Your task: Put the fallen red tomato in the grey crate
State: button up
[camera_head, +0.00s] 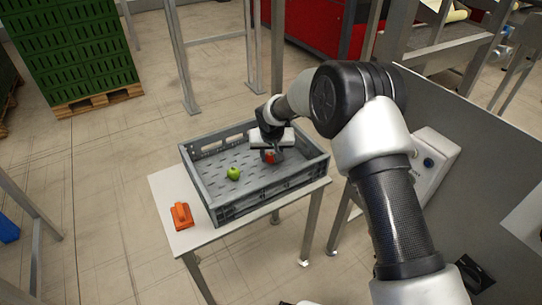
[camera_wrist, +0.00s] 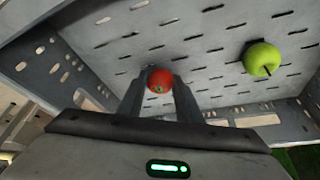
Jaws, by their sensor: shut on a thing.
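The red tomato (camera_head: 269,157) is between the fingers of my gripper (camera_head: 271,155), inside the walls of the grey crate (camera_head: 246,202) as seen in the head view. In the wrist view the tomato (camera_wrist: 160,80) sits between the two fingertips of my gripper (camera_wrist: 160,88), with the slotted crate floor (camera_wrist: 200,47) behind it. My gripper is shut on the tomato. I cannot tell whether the tomato touches the crate floor.
A green apple (camera_head: 233,173) lies on the crate floor, left of my gripper; it also shows in the wrist view (camera_wrist: 262,59). The crate stands on a white table (camera_head: 165,192). An orange object (camera_head: 181,215) lies on the table left of the crate. Green crates (camera_head: 75,52) are stacked behind.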

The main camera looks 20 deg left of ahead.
jog(key=shift+f, duration=0.25)
jog(key=o, duration=1)
jog(key=shift+r, duration=0.1)
jog(key=shift+r, duration=0.1)
